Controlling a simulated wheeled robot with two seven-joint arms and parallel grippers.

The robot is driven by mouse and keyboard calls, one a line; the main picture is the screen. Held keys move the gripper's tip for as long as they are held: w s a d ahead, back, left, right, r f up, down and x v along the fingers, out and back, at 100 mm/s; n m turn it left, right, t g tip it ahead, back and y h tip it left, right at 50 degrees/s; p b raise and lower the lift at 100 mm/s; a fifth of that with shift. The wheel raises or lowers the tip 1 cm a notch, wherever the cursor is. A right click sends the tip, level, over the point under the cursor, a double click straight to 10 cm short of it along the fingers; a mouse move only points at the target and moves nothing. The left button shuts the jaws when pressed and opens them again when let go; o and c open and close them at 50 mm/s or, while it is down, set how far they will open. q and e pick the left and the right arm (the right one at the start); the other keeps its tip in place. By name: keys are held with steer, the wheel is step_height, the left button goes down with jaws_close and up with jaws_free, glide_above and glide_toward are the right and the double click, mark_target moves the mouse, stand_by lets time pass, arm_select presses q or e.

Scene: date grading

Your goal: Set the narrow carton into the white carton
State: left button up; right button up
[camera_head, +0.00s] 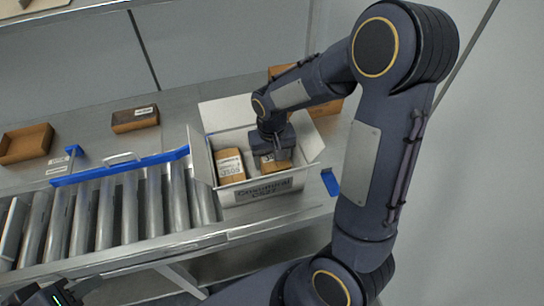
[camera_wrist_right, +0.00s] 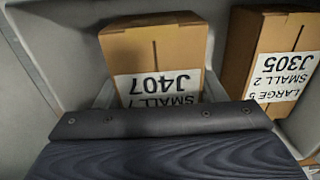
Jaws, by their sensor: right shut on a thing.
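The white carton (camera_head: 262,190) stands open at the end of the roller conveyor, its flaps spread. My right gripper (camera_head: 273,152) reaches down into it and is shut on a brown carton (camera_head: 276,165), which I take as the narrow carton. In the right wrist view this carton (camera_wrist_right: 155,48) bears the label J407, upside down, between the fingers (camera_wrist_right: 158,95). I cannot tell whether it touches the white carton's floor. Another brown carton (camera_head: 230,166), labelled J305 in the right wrist view (camera_wrist_right: 268,60), sits beside it inside. My left gripper (camera_head: 55,296) is partly visible at the bottom left; its jaws are unclear.
The roller conveyor (camera_head: 110,210) with a blue rail (camera_head: 120,166) lies left of the white carton. A brown box (camera_head: 135,119) and an open brown tray (camera_head: 26,144) sit behind it. Another brown box (camera_head: 330,104) stands behind the white carton. Grey counter lies bare between them.

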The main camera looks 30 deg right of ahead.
steer(key=shift+f+b, duration=0.65)
steer(key=shift+f, duration=0.2)
stand_by(0.3)
steer(key=o, duration=1.2)
steer(key=shift+o, duration=0.4)
steer(key=shift+o, duration=0.8)
steer(key=shift+r, duration=0.15)
steer(key=shift+r+p, duration=4.9)
steer(key=shift+r, duration=1)
